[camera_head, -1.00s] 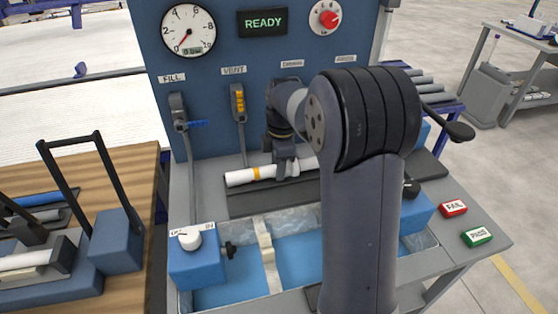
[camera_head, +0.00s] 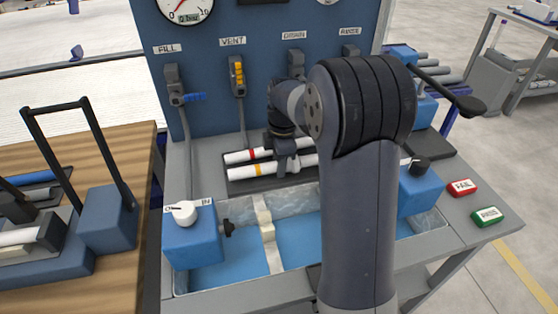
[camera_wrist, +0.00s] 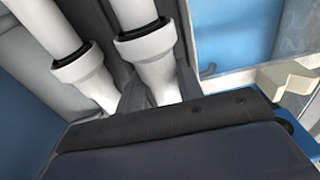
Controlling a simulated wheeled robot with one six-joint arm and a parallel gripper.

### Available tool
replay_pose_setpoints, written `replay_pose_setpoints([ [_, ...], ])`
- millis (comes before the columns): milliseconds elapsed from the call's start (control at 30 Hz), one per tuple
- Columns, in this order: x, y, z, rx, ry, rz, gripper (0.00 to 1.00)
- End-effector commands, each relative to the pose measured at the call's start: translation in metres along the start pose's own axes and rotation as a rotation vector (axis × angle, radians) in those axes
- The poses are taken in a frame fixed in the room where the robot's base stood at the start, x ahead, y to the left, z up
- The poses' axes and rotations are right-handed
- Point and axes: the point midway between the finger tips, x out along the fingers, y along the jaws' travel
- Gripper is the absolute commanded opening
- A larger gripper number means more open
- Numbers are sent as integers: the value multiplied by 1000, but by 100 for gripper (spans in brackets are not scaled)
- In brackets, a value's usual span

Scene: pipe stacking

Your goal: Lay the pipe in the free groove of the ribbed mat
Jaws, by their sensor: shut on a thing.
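A white pipe with a yellow band (camera_head: 242,173) lies level at the ribbed mat, in front of a second white pipe with a red band (camera_head: 238,157). The dark ribbed mat (camera_head: 243,187) shows as a strip along the front of the pipes. My gripper (camera_head: 284,167) points down and is shut on the yellow-banded pipe. In the wrist view my dark fingers (camera_wrist: 160,92) flank the right-hand pipe socket (camera_wrist: 148,48); the other pipe's socket (camera_wrist: 86,76) is just left of it. Whether the held pipe touches the mat is unclear. My arm hides the pipes' right ends.
A water-filled basin (camera_head: 215,277) with a pale crossbar (camera_head: 266,235) lies in front of the mat. Blue clamp blocks (camera_head: 190,240) stand at its sides. The blue panel with valves (camera_head: 237,75) rises behind.

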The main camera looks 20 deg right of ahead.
Motion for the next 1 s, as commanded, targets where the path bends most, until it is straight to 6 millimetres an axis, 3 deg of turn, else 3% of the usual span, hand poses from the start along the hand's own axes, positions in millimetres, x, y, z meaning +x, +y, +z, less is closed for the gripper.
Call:
replay_pose_setpoints([
  [767,3,0,0,0,0,0,6],
  [800,3,0,0,0,0,0,36],
  [1000,3,0,0,0,0,0,52],
])
